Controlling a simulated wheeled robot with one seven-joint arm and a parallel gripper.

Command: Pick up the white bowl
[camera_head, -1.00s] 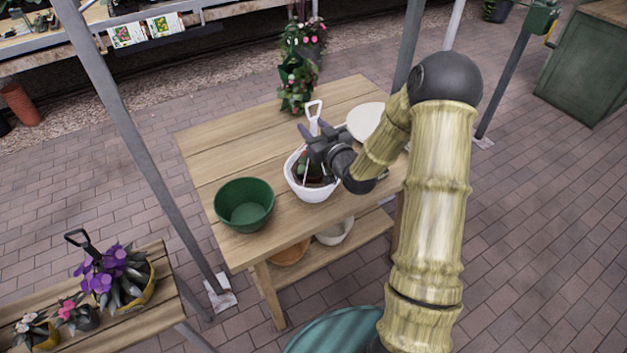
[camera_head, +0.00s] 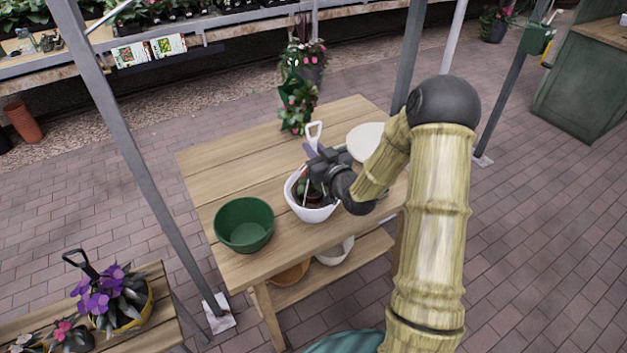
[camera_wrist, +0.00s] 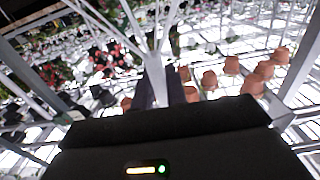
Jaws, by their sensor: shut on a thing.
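The white bowl (camera_head: 312,213) stands upright on the wooden table, right of a green bowl, with a dark, partly green filling. Thin white strands rise from its rim toward a white loop (camera_head: 313,134) above it. My gripper (camera_head: 313,156) is over the bowl's back right side and hides part of the rim. Its fingers are together and appear shut on the bowl's white hanger. In the wrist view my gripper (camera_wrist: 158,85) shows its dark fingers close together, with white strands meeting near the tips. The bowl body is not visible there.
The green bowl (camera_head: 244,224) is left on the table (camera_head: 225,165). A white round dish (camera_head: 367,140) is behind my wrist, and a flowering plant (camera_head: 296,95) stands at the back edge. A grey post (camera_head: 130,150) rises left of the table.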

